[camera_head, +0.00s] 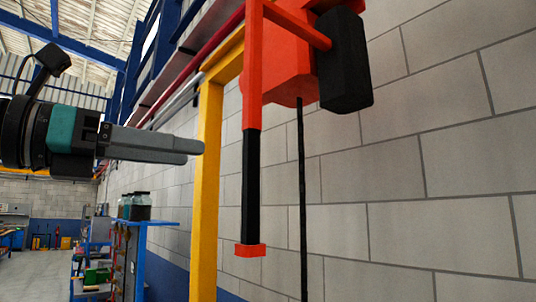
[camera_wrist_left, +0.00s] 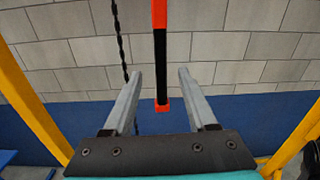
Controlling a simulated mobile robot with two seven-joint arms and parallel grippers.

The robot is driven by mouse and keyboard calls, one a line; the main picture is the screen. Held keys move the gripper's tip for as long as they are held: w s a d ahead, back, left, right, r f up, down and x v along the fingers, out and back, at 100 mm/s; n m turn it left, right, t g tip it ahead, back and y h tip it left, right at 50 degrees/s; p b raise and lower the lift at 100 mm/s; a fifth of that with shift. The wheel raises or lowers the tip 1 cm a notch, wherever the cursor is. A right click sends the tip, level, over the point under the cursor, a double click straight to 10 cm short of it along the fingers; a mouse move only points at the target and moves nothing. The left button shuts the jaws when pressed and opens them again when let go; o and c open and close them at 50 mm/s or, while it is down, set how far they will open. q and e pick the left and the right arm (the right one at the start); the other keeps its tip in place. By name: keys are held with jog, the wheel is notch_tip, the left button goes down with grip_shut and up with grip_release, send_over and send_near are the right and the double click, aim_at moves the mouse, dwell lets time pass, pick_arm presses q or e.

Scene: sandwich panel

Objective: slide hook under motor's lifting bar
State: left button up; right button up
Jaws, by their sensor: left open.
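My left gripper (camera_head: 198,150) is at the left in the head view, its grey fingers pointing right. In the left wrist view the two fingers (camera_wrist_left: 160,74) stand apart with nothing held. An orange-red hoist body (camera_head: 283,70) with a black motor (camera_head: 344,60) hangs at the top. An orange bar (camera_head: 297,24) runs across in front of it. A vertical bar hangs there, orange above and black below (camera_head: 251,185), with a red end piece (camera_head: 250,250). The bar also shows between the fingers in the left wrist view (camera_wrist_left: 160,70), apart from them. No hook is clearly recognisable. My right gripper is out of view.
A yellow post (camera_head: 206,190) stands between the gripper and the hanging bar in the head picture. A thin black chain (camera_head: 302,200) hangs right of the bar. A block wall (camera_head: 420,200) is behind. A blue shelf with jars (camera_head: 140,208) stands lower left.

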aim_at(258, 158)
pick_arm(q)
jog(key=shift+t, duration=0.3)
jog(key=p+x, duration=0.4)
jog(key=x, duration=0.9)
jog(key=shift+d+r, duration=0.2)
jog(key=shift+d, duration=0.05)
jog(key=shift+w+d, duration=0.3)
jog(key=shift+d, duration=0.2)
jog(key=shift+f, duration=0.1)
jog(key=shift+c, duration=0.4)
grip_shut()
